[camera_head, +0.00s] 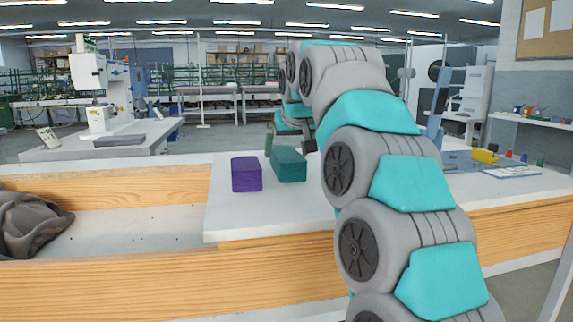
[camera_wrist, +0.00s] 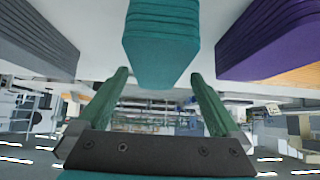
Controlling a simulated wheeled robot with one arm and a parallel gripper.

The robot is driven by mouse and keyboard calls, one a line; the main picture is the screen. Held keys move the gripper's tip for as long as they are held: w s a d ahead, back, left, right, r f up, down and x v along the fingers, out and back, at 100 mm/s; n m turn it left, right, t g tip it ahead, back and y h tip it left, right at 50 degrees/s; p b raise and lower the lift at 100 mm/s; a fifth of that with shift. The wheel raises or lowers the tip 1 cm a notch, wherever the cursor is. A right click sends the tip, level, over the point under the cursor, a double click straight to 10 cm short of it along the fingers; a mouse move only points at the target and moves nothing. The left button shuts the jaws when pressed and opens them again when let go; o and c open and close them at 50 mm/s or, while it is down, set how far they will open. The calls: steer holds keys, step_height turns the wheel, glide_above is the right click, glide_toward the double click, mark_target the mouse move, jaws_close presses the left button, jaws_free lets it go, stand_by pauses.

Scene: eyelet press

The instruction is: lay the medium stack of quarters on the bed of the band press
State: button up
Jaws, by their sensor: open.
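Three stacks show in the wrist view: a teal one (camera_wrist: 163,40) in the middle, a purple one (camera_wrist: 265,45) at right and a grey one (camera_wrist: 35,40) at left. In the head view the purple stack (camera_head: 246,174) and teal stack (camera_head: 289,164) stand side by side on the white worktop; the grey one is hidden. I cannot tell for sure which is the medium one. My gripper (camera_wrist: 157,77) is open and empty, its fingers pointing toward the teal stack, one to each side. A blue frame with a blue plate (camera_head: 458,161), perhaps the band press, is partly behind my arm.
A yellow block (camera_head: 484,156) and small coloured pieces lie at the right of the worktop. A grey cloth (camera_head: 30,225) lies in the lower tray section at left. The worktop's front left (camera_head: 225,225) is clear. A white machine (camera_head: 92,85) stands on a separate table.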

mark_target(287, 153)
steer(key=x, duration=0.4)
steer(key=shift+w+d+f, duration=0.1)
steer(key=shift+w+f, duration=0.05)
jaws_close()
stand_by(0.6)
steer(key=shift+r, duration=0.25)
